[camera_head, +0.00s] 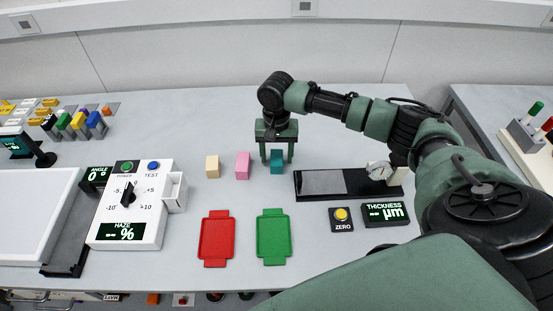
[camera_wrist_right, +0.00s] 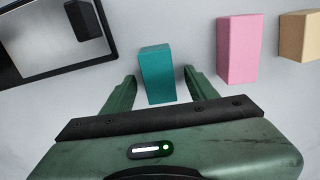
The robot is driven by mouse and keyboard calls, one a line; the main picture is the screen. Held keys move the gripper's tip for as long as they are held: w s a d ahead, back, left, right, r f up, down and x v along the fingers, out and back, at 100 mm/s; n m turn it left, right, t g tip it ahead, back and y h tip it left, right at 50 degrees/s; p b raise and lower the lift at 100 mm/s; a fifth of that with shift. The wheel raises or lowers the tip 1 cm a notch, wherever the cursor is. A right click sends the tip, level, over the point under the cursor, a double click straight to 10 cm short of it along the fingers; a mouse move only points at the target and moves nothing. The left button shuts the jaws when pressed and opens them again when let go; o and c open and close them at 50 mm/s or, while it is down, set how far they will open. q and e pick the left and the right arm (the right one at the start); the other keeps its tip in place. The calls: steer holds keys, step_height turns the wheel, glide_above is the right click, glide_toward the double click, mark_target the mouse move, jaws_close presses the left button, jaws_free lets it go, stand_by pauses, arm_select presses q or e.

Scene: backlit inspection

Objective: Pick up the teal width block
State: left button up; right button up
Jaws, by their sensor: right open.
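The teal width block (camera_head: 277,162) stands upright on the table at the right end of a row of three blocks. My right gripper (camera_head: 277,158) is above and around it, with one finger on each side. In the right wrist view the teal block (camera_wrist_right: 157,74) sits between the two open fingers of the right gripper (camera_wrist_right: 158,80), with a visible gap on each side. The pink block (camera_head: 242,165) is left of it in the head view, and the cream block (camera_head: 213,167) is further left. My left gripper is not in view.
A red tray (camera_head: 216,238) and a green tray (camera_head: 273,237) lie in front of the blocks. A black thickness gauge base (camera_head: 349,190) is close on the right. A white haze meter (camera_head: 145,222) stands left. The table behind the blocks is clear.

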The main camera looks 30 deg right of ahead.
jaws_close()
stand_by(0.3)
